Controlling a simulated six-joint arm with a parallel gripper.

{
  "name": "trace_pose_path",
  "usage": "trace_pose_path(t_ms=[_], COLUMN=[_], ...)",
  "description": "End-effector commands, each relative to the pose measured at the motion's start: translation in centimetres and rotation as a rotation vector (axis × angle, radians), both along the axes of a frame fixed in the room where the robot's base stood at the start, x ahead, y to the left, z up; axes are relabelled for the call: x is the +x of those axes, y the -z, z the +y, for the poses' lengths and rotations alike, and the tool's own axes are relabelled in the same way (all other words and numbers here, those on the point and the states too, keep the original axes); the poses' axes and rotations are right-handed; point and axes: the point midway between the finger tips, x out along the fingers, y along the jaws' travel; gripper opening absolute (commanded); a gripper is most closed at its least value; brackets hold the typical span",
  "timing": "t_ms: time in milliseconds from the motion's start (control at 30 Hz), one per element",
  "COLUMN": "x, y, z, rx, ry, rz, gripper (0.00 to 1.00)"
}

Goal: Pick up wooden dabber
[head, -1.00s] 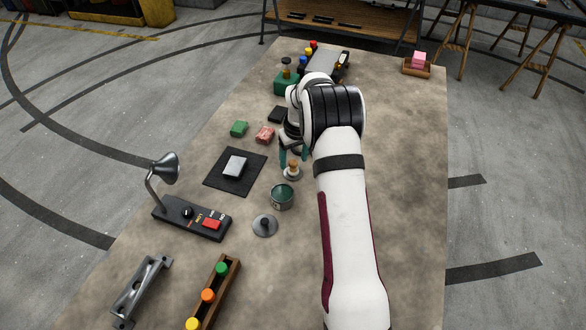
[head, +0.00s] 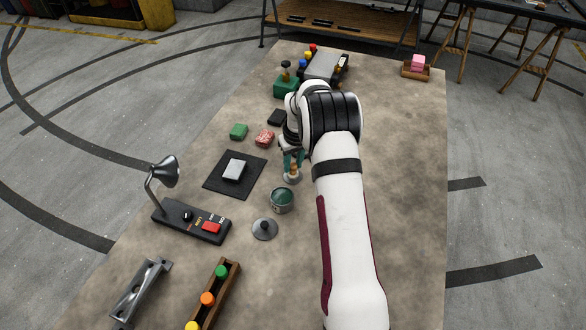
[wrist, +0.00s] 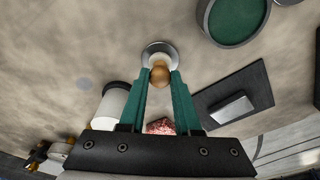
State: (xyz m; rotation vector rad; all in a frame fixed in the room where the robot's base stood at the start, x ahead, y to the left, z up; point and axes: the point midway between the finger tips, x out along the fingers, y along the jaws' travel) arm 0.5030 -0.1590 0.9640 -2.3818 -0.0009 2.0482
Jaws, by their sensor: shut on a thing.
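The wooden dabber (head: 291,177) stands upright on the table, with a round wooden knob on top and a pale, wider base. My gripper (head: 292,157) comes down on it from above, and its teal fingers are shut on the knob. The wrist view shows the knob (wrist: 160,74) between the fingertips (wrist: 160,82), with the dabber's round base beyond it. In the head view the base appears to be at table level; I cannot tell whether it touches.
A tin of green paint (head: 282,200) stands just in front of the dabber, with a grey lid (head: 265,229) nearby. A black mat (head: 215,184) bearing a grey block lies to the left.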

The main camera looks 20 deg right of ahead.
Motion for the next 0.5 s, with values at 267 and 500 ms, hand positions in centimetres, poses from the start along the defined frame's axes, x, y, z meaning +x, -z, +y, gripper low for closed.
trace_pose_path(t_ms=[267, 500], x=[0.1, -3.0], y=[-2.9, -6.5], z=[0.0, -2.8], rx=[-0.001, -0.001], ry=[0.001, 0.004], rz=[-0.003, -0.002], gripper=[0.00, 0.00])
